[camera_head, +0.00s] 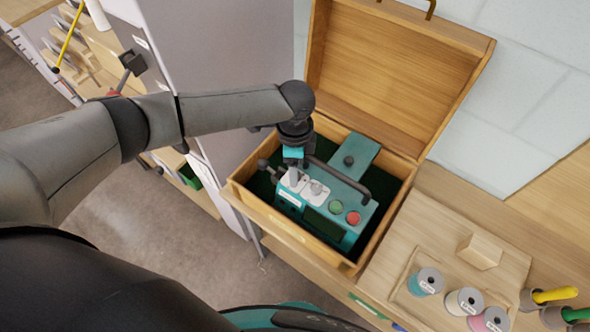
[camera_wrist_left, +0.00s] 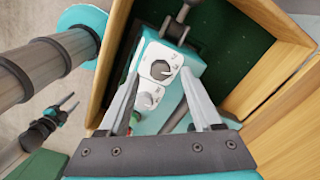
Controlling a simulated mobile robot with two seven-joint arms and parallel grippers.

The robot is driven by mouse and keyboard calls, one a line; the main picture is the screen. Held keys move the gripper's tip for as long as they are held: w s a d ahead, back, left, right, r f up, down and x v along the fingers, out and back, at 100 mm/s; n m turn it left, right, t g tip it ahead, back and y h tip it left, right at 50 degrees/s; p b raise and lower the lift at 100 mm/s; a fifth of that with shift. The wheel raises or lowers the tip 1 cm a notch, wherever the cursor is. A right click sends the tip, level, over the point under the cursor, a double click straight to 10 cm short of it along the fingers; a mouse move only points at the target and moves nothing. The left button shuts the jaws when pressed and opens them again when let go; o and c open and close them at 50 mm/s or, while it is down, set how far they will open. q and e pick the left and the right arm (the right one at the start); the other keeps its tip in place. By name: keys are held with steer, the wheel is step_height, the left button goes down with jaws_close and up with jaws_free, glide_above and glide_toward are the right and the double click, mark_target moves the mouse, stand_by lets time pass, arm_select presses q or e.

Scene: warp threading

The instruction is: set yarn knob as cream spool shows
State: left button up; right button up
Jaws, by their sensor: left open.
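A teal control box (camera_head: 340,205) sits inside an open wooden case (camera_head: 272,215). Its white panels carry two dials: an upper knob (camera_wrist_left: 160,69) and a lower knob (camera_wrist_left: 148,100) in the left wrist view. Their labels are too small to read, so I cannot tell which is the yarn knob. My left gripper (camera_head: 294,178) points down at the white panels. In the left wrist view its open fingers (camera_wrist_left: 162,82) stand either side of the knobs, with nothing gripped. The cream spool (camera_head: 464,301) stands between a teal spool (camera_head: 425,281) and a pink spool (camera_head: 490,320).
The box has a green button (camera_head: 336,207), a red button (camera_head: 353,217) and a dark handle (camera_head: 340,178). The case's raised lid (camera_head: 385,75) stands behind it. A wooden block (camera_head: 480,252) lies near the spools. A grey cabinet (camera_head: 225,50) stands left.

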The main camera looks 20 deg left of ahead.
arm_select(q)
steer(key=shift+f, duration=0.9)
jaws_close()
